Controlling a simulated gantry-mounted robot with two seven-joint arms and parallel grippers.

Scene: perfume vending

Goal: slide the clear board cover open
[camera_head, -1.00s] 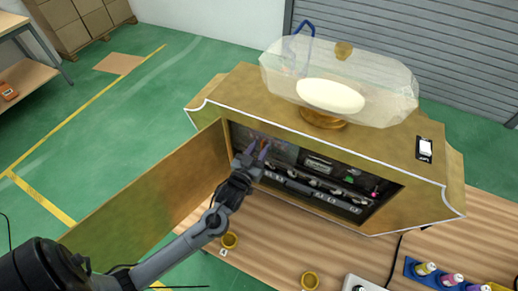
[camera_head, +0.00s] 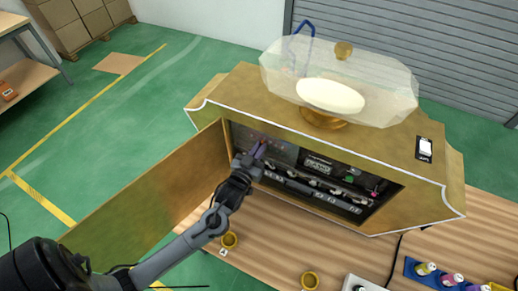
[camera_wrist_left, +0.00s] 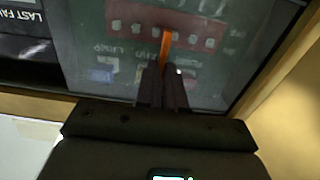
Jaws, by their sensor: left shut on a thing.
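The open cabinet (camera_head: 330,155) shows a dark recess with a board area (camera_head: 283,150) at its left end. The clear board cover is hard to make out in the head view. In the left wrist view a glassy, see-through surface (camera_wrist_left: 215,65) lies over a board with a red strip and several pale parts. My left gripper (camera_head: 259,150) reaches into the recess at this board. Its fingers (camera_wrist_left: 163,82) are shut on a thin orange tab (camera_wrist_left: 165,45), which stands out between the fingertips. I cannot tell how the tab joins the cover. My right gripper is not in view.
A clear glass vessel (camera_head: 340,85) stands on top. Gold cups (camera_head: 229,240) and a blue rack of bottles (camera_head: 440,275) are on the wooden table (camera_head: 265,255).

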